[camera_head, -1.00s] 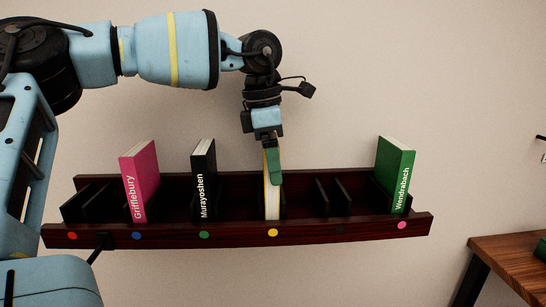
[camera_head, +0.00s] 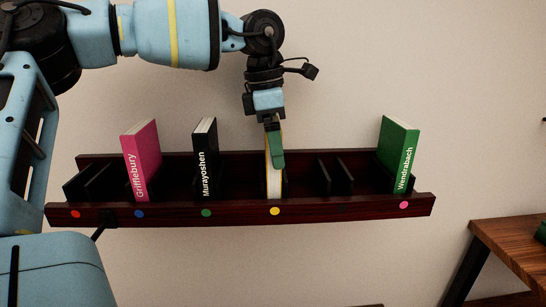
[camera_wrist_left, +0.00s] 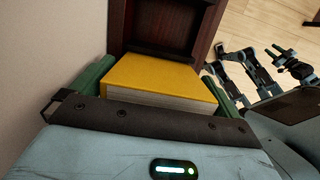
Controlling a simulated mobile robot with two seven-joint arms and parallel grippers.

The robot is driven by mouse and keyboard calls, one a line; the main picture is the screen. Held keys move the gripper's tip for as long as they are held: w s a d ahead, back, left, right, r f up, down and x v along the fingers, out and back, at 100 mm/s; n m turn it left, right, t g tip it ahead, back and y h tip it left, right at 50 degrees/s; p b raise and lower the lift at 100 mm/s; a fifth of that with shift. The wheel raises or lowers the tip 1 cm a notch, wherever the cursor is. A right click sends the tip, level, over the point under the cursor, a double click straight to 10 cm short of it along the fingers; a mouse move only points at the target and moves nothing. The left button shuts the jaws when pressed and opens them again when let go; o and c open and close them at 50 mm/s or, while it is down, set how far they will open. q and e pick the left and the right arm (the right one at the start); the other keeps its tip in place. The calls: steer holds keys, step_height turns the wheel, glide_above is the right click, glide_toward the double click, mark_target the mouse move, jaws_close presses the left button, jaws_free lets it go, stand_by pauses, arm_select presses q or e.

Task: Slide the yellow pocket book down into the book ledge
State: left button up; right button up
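The yellow pocket book (camera_head: 274,180) stands upright in the slot above the yellow dot of the dark red book ledge (camera_head: 340,206). Its pale page edge faces the head camera. My left gripper (camera_head: 275,145) points down and is shut on the upper part of the book, with one green finger against the front edge. In the left wrist view the yellow cover (camera_wrist_left: 155,75) lies between the two green fingers. The book's lower end is hidden behind the ledge's front board, so I cannot tell whether it touches the bottom.
A pink book (camera_head: 143,160), a black book (camera_head: 205,160) and a green book (camera_head: 398,155) stand in other slots. Thin black dividers (camera_head: 335,177) separate the slots. A wooden table (camera_head: 510,240) is at the lower right. A pale wall lies behind the ledge.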

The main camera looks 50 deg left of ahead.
arm_select(q)
steer(key=shift+r, duration=0.1)
steer(key=r, duration=0.5)
steer(key=s+r, duration=0.1)
steer(key=r, duration=0.1)
steer(key=shift+a+r, duration=0.3)
steer(key=shift+a, duration=0.05)
